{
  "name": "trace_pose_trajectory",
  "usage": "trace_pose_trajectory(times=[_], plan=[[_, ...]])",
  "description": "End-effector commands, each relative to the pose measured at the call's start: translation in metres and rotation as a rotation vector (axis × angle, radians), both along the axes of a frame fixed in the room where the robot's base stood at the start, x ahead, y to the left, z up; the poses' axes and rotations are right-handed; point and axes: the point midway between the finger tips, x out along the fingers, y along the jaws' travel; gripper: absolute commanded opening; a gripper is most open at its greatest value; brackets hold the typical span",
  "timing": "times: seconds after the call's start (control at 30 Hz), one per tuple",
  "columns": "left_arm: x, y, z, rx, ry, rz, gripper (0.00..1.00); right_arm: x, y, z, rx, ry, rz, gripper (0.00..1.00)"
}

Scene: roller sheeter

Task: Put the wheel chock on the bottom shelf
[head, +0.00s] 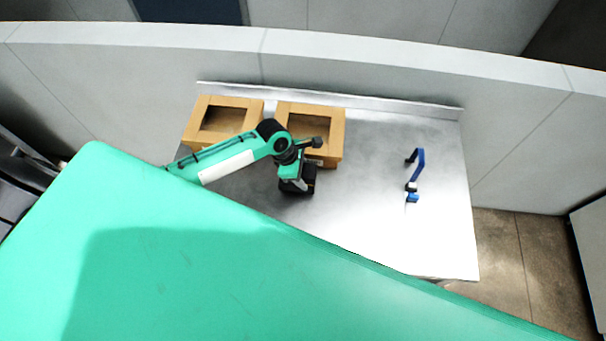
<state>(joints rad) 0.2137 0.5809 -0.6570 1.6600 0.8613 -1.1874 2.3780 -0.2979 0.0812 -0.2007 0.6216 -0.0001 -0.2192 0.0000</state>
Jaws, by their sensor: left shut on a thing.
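My left arm reaches in over a steel table (375,180), and its gripper (297,187) points down beside the front of the right-hand box. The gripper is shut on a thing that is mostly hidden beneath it. A small dark shape there fits the wheel chock, but its outline cannot be told from the gripper's own dark parts. No other wheel chock shows. The bottom shelf cannot be made out in this view. My right gripper is not in view.
Two open brown boxes, a left one (256,105) and a right one (337,135), stand along the table's back edge. The table's middle and right are otherwise clear. A pale wall (360,75) runs behind. A large green surface blocks the lower left.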

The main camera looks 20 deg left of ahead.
Motion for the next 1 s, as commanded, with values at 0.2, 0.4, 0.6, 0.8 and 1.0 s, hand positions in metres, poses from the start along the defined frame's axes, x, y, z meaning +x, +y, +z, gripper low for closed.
trace_pose_trajectory(times=[0.2,0.4,0.6,0.8,1.0], plan=[[0.001,0.000,-0.016,0.000,-0.003,0.000,0.12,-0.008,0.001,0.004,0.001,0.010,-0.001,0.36],[0.001,0.000,-0.016,0.000,-0.003,0.000,0.12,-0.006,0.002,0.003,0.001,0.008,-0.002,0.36],[0.000,0.000,-0.018,0.001,-0.002,0.001,0.65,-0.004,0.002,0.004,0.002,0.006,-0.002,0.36],[0.001,0.000,-0.018,0.001,-0.002,0.001,0.71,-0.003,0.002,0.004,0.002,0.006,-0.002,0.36],[0.001,0.001,-0.015,0.001,-0.003,0.001,0.71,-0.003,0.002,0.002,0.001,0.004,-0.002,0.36]])
